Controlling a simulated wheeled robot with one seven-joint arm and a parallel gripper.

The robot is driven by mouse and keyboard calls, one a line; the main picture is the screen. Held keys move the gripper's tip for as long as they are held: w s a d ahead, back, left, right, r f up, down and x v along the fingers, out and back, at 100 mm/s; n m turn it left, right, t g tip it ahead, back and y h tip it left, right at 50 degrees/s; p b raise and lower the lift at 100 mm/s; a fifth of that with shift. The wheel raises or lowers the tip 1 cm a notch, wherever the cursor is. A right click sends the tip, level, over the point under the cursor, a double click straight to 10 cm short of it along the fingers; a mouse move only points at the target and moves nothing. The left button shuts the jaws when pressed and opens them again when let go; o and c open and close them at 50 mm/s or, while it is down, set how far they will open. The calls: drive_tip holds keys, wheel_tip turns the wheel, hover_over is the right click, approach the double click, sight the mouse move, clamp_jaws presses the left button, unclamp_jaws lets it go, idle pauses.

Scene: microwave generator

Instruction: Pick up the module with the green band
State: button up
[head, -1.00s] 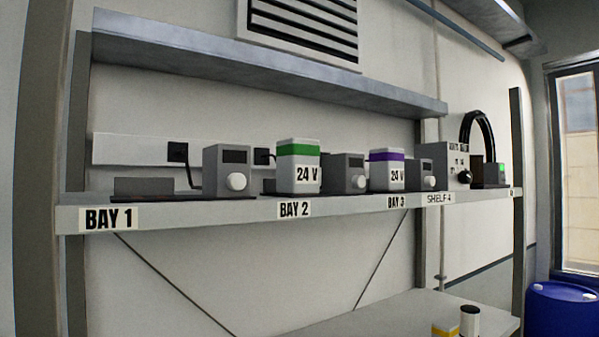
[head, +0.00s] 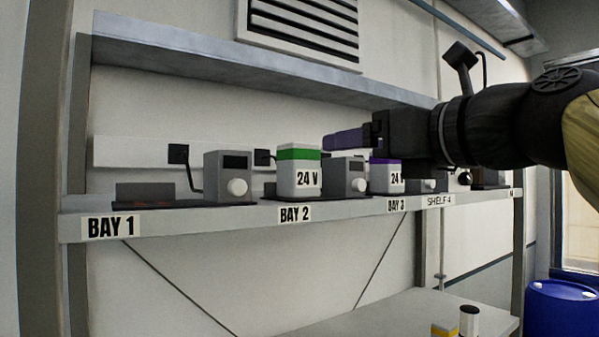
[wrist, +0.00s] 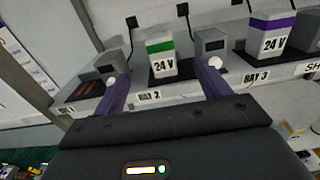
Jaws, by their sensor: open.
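The module with the green band (head: 298,172) is a light grey box marked 24 V. It stands upright on the shelf at bay 2. It also shows in the wrist view (wrist: 162,62), beyond and between my two purple fingers. My gripper (head: 345,138) is open and empty, in the head view up and to the right of the green-banded module. In the wrist view my gripper (wrist: 163,88) has its fingers wide apart and the module is not between the tips in contact. A similar module with a purple band (head: 384,178) stands at bay 3, partly hidden by my gripper.
Grey units with white knobs stand beside the modules, one at bay 1 (head: 228,178) and one right of the green-banded module (head: 345,178). The shelf (head: 180,218) has a labelled front edge. An upper shelf (head: 220,70) overhangs it. Bay 1's left part holds no module.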

sight(309, 152)
drive_tip(key=shift+w, duration=0.15)
drive_tip(key=p+x, duration=0.4)
drive_tip(key=x, duration=0.8)
drive_tip(key=shift+a+f, duration=0.1)
drive_tip(key=x, duration=0.1)
drive_tip(key=p+x, duration=0.1)
drive_tip(key=x, duration=0.1)
drive_tip(key=p+x, duration=0.1)
drive_tip(key=x, duration=0.1)
drive_tip(key=shift+w+a+f, duration=0.2)
drive_tip(key=shift+f, duration=0.15)
drive_tip(key=shift+s, duration=0.15)
